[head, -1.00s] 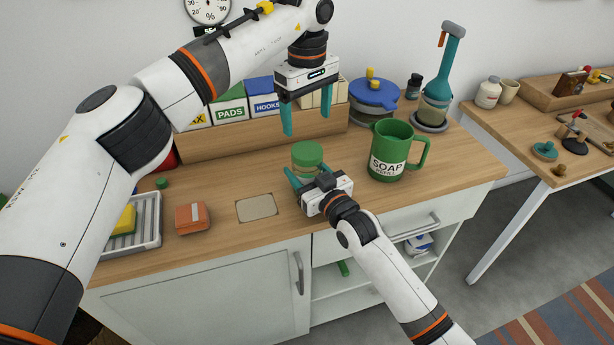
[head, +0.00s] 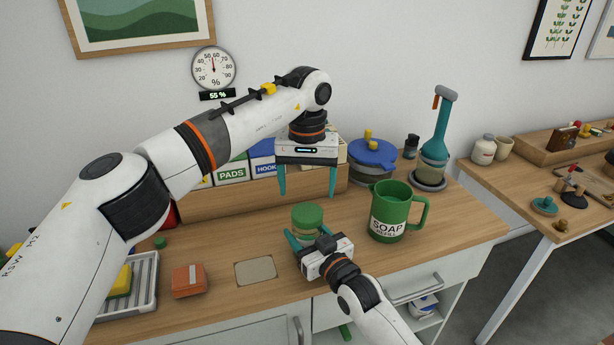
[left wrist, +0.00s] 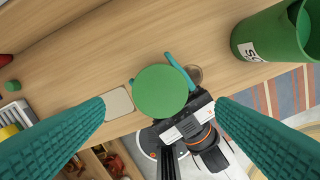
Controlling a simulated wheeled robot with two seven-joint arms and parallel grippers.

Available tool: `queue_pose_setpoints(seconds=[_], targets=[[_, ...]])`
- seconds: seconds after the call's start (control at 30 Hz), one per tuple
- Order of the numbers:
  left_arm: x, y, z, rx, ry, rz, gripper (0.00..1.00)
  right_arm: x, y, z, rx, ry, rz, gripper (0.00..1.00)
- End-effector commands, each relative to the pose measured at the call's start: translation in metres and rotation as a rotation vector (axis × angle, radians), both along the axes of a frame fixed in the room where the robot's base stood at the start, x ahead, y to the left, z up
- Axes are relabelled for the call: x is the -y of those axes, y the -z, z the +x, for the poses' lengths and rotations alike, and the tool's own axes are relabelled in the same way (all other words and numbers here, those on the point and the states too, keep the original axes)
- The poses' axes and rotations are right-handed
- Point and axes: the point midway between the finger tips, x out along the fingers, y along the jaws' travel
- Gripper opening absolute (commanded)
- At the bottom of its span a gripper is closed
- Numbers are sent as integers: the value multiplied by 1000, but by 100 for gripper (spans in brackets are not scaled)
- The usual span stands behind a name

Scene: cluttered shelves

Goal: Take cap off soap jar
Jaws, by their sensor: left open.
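The soap jar has a round green cap (head: 307,213) on top and a clear body below it; it stands upright on the counter. The cap also shows from above in the left wrist view (left wrist: 160,92). My left gripper (head: 307,193) is open and empty, pointing down just above the cap, its fingers on either side. My right gripper (head: 308,238) reaches in from the front, its teal fingers around the jar's body below the cap, apparently closed against it. The jar's lower front is hidden by that gripper.
A green SOAP REFILL jug (head: 388,222) stands right of the jar. Behind are a wooden box holder (head: 240,202) and a blue-lidded pot (head: 372,157). A beige mat (head: 255,270), an orange box (head: 188,280) and a dish rack (head: 150,268) lie to the left.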

Motion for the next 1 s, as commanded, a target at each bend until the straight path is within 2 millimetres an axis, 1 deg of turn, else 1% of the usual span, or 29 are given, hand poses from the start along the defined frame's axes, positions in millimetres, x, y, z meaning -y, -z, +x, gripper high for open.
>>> queue_pose_setpoints(seconds=[0.03, 0.1, 0.2, 0.33, 0.5, 0.77, 0.87, 1.0], targets=[[0, 9, -1, -4, -1, 0, 79, 0, 1, 0, -2, 0, -1, 0], [0, 21, -1, -4, -2, -1, 79, 0, 1, 0, -2, 0, -1, 0], [-1, 37, -1, -4, -3, 0, 79, 0, 1, 0, -2, 0, -1, 0], [0, 52, -1, -3, -4, 0, 79, 0, 1, 0, -2, 0, -1, 0], [0, 62, 0, -1, -4, 0, 79, 0, 1, 0, -2, 0, -1, 0], [0, 63, 0, -1, -4, 0, 79, 0, 1, 0, -2, 0, -1, 0], [0, 63, 0, -1, -4, 0, 65, 0, 1, 0, -2, 0, -1, 0], [0, 63, 0, -1, -4, 0, 42, 0, 1, 0, -2, 0, -1, 0]])
